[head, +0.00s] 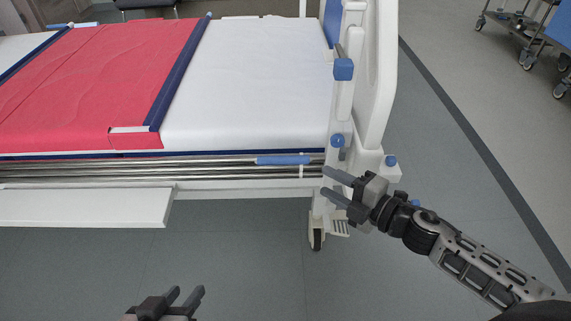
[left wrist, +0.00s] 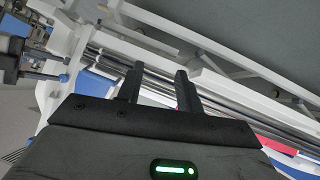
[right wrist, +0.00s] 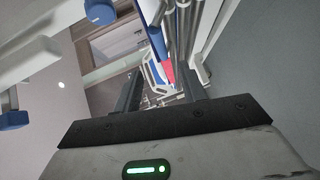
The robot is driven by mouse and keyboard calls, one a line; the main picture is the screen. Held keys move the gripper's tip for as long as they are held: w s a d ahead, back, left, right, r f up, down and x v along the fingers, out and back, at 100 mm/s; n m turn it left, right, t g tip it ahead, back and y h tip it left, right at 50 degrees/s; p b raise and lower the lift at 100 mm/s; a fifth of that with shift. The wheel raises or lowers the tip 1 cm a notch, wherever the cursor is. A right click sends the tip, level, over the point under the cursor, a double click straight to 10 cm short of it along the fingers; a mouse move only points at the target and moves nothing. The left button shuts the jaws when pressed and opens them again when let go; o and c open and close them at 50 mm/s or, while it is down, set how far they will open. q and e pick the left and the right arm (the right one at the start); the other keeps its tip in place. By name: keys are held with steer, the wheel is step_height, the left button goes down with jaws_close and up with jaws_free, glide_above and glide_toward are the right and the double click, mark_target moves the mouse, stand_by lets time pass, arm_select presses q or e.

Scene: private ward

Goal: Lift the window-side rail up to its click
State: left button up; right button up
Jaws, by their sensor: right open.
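The near-side bed rail (head: 220,166) is a bundle of long metal bars, folded low along the mattress edge. A blue grip piece (head: 285,160) sits on its right part. The bars also cross the left wrist view (left wrist: 220,91) and run away at the top of the right wrist view (right wrist: 183,28). My right gripper (head: 327,184) is open and empty beside the bed's end post, just below and right of the blue piece. My left gripper (head: 186,294) is open and empty, low in front of the bed and apart from the rail.
The white end post (head: 335,180) with blue knobs and the headboard or footboard panel (head: 380,60) stand close to my right gripper. A white panel (head: 85,207) juts out below the rail on the left. A bed caster (head: 317,238) stands below. The floor in front is clear.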

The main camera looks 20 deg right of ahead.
mark_target(291, 163)
steer(key=b+x, duration=0.1)
steer(key=x, duration=1.1)
steer(key=shift+w+a, duration=0.15)
steer(key=shift+w, duration=0.2)
steer(key=shift+w+a, duration=0.25)
steer(key=shift+w, duration=0.1)
arm_select(q)
steer(key=shift+w+d+r+t, duration=0.2)
steer(key=shift+d+r+t, duration=0.1)
steer(key=shift+r, duration=0.15)
